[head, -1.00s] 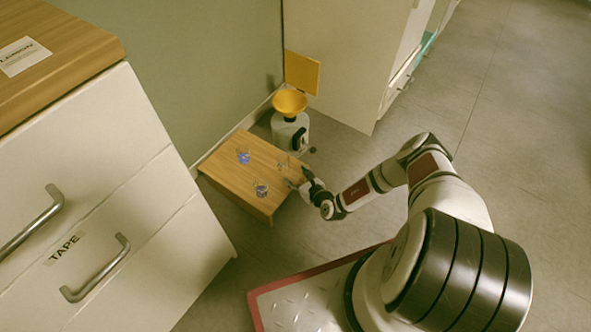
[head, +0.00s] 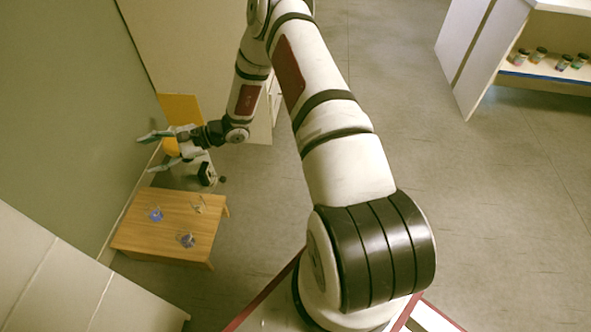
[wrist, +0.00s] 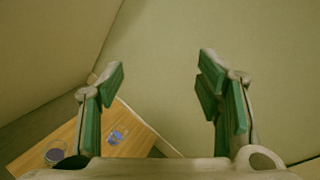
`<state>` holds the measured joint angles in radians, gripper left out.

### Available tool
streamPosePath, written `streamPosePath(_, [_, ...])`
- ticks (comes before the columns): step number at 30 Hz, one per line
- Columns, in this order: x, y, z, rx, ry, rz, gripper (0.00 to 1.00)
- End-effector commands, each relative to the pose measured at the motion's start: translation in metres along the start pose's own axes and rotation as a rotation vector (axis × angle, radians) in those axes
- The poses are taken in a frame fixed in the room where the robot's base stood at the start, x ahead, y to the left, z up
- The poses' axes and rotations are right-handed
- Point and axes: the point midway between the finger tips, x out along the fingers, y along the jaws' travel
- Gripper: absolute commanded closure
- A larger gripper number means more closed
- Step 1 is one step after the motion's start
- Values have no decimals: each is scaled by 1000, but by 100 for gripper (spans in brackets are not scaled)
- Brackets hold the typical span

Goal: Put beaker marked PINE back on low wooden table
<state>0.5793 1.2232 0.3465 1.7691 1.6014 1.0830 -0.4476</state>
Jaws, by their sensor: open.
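The low wooden table (head: 165,230) stands on the floor at lower left in the head view; part of its top (wrist: 92,118) shows at lower left in the wrist view. Three small glass beakers stand on it: one with blue contents (head: 155,214), one bluish at the front (head: 187,240), and a clearer one at the back right (head: 198,205). The wrist view shows two of them, one (wrist: 117,137) and another (wrist: 55,157). I cannot read PINE on any. My gripper (head: 148,153) is open and empty, raised beyond the table's back edge, fingers spread near the wall.
A yellow panel (head: 178,108) stands behind my gripper. A dark and white device (head: 205,172) is on the floor behind the table. A shelf (head: 545,72) at upper right holds several small jars. White drawers (head: 60,275) are at lower left. The floor to the right is clear.

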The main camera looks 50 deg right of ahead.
Motion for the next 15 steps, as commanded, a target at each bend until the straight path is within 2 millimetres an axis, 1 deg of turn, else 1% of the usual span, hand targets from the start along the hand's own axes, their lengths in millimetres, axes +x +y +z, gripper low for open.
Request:
streamPosePath(1, [0,-7,29,-61,-23,60,40])
streamPosePath(2, [0,-8,44,-92,-36,95,40])
streamPosePath(3, [-1,-9,63,-132,-52,141,40])
streamPosePath(5, [-4,-8,93,-190,-75,211,40])
streamPosePath(6, [-7,-8,111,-229,-87,256,40])
streamPosePath(8, [-12,-5,139,-286,-103,327,40])
streamPosePath(9, [-16,-2,156,-323,-113,373,40])
streamPosePath(11, [-23,3,182,-378,-125,442,40])
streamPosePath(12, [-28,7,199,-413,-131,489,40])
streamPosePath(14, [-38,14,223,-468,-137,557,40])
streamPosePath(15, [-44,19,238,-502,-139,603,40])
